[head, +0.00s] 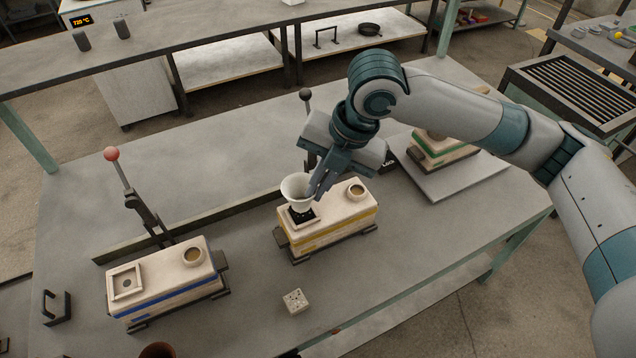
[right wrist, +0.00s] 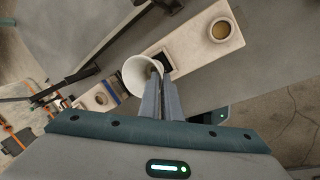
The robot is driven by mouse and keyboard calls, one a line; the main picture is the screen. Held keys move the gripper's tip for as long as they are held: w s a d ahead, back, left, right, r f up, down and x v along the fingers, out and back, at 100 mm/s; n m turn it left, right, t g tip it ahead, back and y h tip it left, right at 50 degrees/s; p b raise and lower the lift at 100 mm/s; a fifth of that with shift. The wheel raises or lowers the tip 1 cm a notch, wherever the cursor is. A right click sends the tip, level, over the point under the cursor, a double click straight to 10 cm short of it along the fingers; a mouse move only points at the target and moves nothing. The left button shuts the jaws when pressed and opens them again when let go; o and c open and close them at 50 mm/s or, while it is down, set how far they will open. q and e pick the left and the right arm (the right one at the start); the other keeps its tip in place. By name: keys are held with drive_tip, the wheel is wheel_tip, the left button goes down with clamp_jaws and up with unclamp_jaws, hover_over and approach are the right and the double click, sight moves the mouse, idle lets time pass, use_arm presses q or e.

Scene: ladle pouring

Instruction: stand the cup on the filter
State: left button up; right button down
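The white funnel-shaped cup (head: 296,187) is upright over the left end of the middle mould (head: 335,222), which has a yellow stripe. My right gripper (head: 317,192) has its fingers at the cup's right rim. In the right wrist view the fingers (right wrist: 160,95) are close together on the wall of the cup (right wrist: 138,77). A dark square filter (head: 302,215) lies in the mould's square seat, just under the cup's foot. The dark square also shows beside the cup in the right wrist view (right wrist: 167,60). I cannot tell whether the foot touches it. My left gripper is out of view.
A blue-striped mould (head: 165,280) stands at left and a green-striped one (head: 440,150) on a plate at right. A white perforated block (head: 295,301) lies in front. Levers with a red knob (head: 111,154) and a dark knob (head: 305,94) rise behind the moulds.

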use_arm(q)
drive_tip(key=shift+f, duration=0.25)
use_arm(e)
drive_tip(key=shift+f, duration=0.75)
idle(0.3)
drive_tip(key=c, duration=1.9)
unclamp_jaws()
drive_tip(key=shift+r, duration=0.1)
drive_tip(key=shift+d+r+b, duration=0.15)
drive_tip(key=shift+r+b, duration=0.2)
drive_tip(key=shift+r, duration=0.1)
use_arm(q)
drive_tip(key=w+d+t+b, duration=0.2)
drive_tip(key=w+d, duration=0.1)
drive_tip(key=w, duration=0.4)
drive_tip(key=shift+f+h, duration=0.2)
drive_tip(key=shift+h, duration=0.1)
use_arm(e)
drive_tip(key=v, duration=1.6)
